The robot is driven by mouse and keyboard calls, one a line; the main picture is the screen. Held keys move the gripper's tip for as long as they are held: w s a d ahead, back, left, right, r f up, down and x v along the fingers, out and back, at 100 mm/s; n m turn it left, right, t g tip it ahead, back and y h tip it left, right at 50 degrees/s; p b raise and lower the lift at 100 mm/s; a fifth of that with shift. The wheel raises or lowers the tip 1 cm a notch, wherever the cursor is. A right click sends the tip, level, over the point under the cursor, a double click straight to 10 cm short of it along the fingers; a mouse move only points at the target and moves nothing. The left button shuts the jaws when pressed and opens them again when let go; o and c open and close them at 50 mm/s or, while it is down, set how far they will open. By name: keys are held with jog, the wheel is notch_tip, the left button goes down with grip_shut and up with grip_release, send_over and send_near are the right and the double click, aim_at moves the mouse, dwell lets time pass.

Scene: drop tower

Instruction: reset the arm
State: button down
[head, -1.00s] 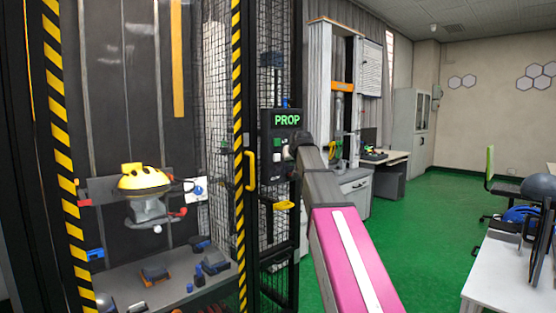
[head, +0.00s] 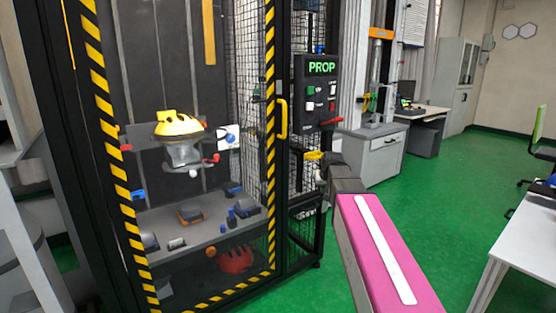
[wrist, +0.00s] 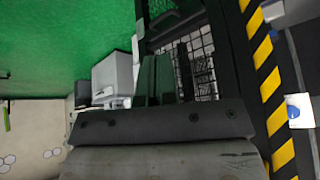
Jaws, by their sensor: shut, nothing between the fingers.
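My arm (head: 380,245), with a pink link and a white stripe, reaches forward from the lower right of the head view. Its dark end stands in front of the tower's right side, below the PROP control panel (head: 320,95). My gripper (wrist: 166,78) shows in the wrist view as two dark fingers close together, shut and empty. In the head view the fingers are too small to make out. It is near the yellow lever on the tower frame in the picture; I cannot tell whether they touch.
The drop tower with striped posts (head: 110,160) and a yellow door handle (head: 282,119) stands left of the arm. A yellow helmet (head: 178,125) is mounted inside. A white table (head: 525,240) is at the right. Green floor (head: 440,200) is clear between them.

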jog(key=s+f+g, duration=0.5)
jog(key=s+f, duration=1.8)
jog(key=s, duration=0.1)
jog(key=shift+f+m+g+h, duration=0.2)
jog(key=shift+m+g+h, duration=0.1)
jog(key=shift+g, duration=0.1)
jog(key=shift+a, duration=0.1)
